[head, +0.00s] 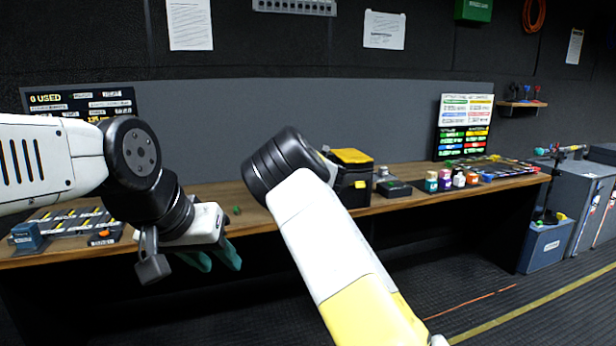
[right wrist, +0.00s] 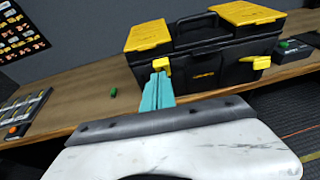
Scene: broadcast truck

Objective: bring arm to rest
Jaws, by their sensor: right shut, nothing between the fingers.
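My left arm comes in from the left in the head view. Its gripper (head: 213,259) hangs in front of the bench's front edge, with two teal fingers pointing down and a gap between them; nothing shows in it. My right arm rises from the bottom centre to a black joint over the bench, which hides its gripper in the head view. In the right wrist view my right gripper (right wrist: 158,92) shows its teal fingers together and empty. They point toward the black toolbox with yellow lids and latches (right wrist: 205,80), in front of its left latch; contact cannot be told.
The wooden bench (head: 408,176) runs along the wall. It carries the toolbox (head: 352,190), several coloured bottles (head: 445,180), a striped tray (head: 70,222) and a small green piece (head: 237,210). A blue-grey bin (head: 545,245) stands at the right. The floor at lower right is clear.

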